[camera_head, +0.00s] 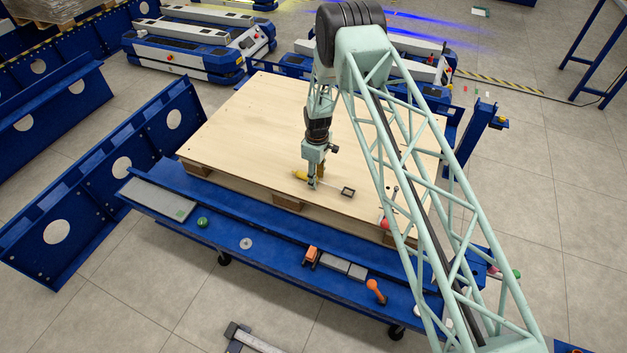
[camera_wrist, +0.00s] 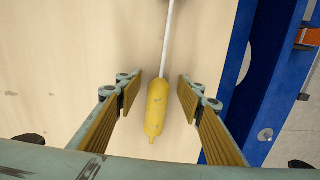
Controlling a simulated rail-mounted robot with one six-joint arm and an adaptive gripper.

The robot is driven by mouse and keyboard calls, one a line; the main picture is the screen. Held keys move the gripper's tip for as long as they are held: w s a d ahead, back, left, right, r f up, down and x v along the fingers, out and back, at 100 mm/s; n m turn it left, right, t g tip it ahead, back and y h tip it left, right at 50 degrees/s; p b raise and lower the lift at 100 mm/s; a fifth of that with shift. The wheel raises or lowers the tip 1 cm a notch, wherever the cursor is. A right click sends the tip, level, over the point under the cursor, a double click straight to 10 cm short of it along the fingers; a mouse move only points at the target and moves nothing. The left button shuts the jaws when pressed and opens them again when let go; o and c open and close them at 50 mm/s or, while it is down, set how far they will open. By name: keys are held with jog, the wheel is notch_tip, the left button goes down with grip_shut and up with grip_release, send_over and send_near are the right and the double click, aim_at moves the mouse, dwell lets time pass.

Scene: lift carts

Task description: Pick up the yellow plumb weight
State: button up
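The yellow plumb weight (camera_wrist: 156,108) lies on the pale wooden board (camera_wrist: 60,60), with a white cord or rod running from its far end toward the top of the wrist view. In the head view the yellow weight (camera_head: 300,175) is beside my gripper (camera_head: 313,186), and a small dark square piece (camera_head: 347,192) sits at the end of the white line. My gripper (camera_wrist: 159,82) is open, pointing down, with one finger on each side of the weight and a visible gap on both sides. I cannot tell its exact height above the board.
A blue cart edge (camera_wrist: 240,110) runs along the right in the wrist view. The cart's front ledge (camera_head: 240,240) holds a green ball (camera_head: 202,222), an orange-and-black item (camera_head: 311,254) and an orange tool (camera_head: 375,290). A pink-red item (camera_head: 384,223) is near the board's right side. The board's left part is clear.

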jog(key=shift+c, duration=0.4)
jog(key=c, duration=1)
jog(key=shift+r, duration=0.15)
jog(key=shift+r+p, duration=0.8)
jog(key=shift+r, duration=4.05)
jog(key=o, duration=0.3)
jog(key=c, duration=0.3)
